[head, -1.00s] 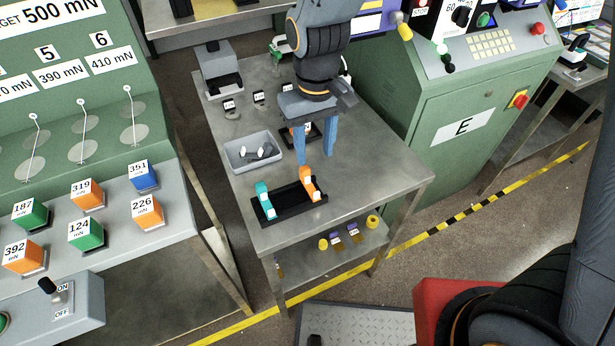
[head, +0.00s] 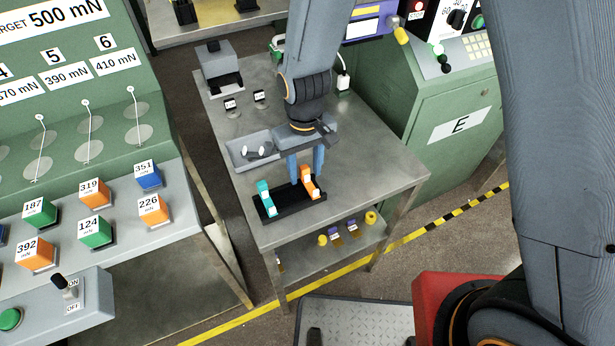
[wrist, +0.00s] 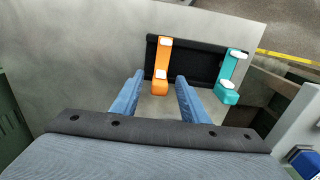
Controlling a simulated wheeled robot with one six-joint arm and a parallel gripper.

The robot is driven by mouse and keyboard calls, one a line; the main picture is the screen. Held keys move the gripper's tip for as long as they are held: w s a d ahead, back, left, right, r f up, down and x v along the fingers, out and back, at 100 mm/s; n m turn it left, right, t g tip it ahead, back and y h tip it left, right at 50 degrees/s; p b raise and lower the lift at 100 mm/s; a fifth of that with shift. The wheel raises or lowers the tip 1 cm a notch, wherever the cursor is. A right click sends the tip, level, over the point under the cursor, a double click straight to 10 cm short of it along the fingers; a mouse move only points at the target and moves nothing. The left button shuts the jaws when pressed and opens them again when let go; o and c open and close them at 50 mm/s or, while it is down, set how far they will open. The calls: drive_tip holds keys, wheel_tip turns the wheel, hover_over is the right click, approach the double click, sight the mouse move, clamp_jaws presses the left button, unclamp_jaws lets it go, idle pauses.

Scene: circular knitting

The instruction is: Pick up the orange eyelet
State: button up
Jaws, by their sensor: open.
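The orange eyelet (head: 309,183) lies in the right part of a black tray (head: 290,211) on the steel table. It has white pieces at its ends. In the wrist view the orange eyelet (wrist: 162,65) lies lengthwise ahead of my gripper (wrist: 157,78), its near end about between the two blue fingertips. My gripper (head: 306,183) is open, with nothing held; in the head view its fingers partly overlap the eyelet. I cannot tell whether they touch it. A teal eyelet (head: 266,198) lies in the left part of the tray, and in the wrist view (wrist: 231,75) it is at the right.
A grey bin (head: 240,155) with small parts stands behind the tray. A grey block-shaped device (head: 220,68) is at the table's back left. The table's right half (head: 375,165) is clear. A lower shelf holds yellow and purple spools.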

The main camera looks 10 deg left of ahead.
clamp_jaws()
drive_tip(key=shift+r, duration=0.15)
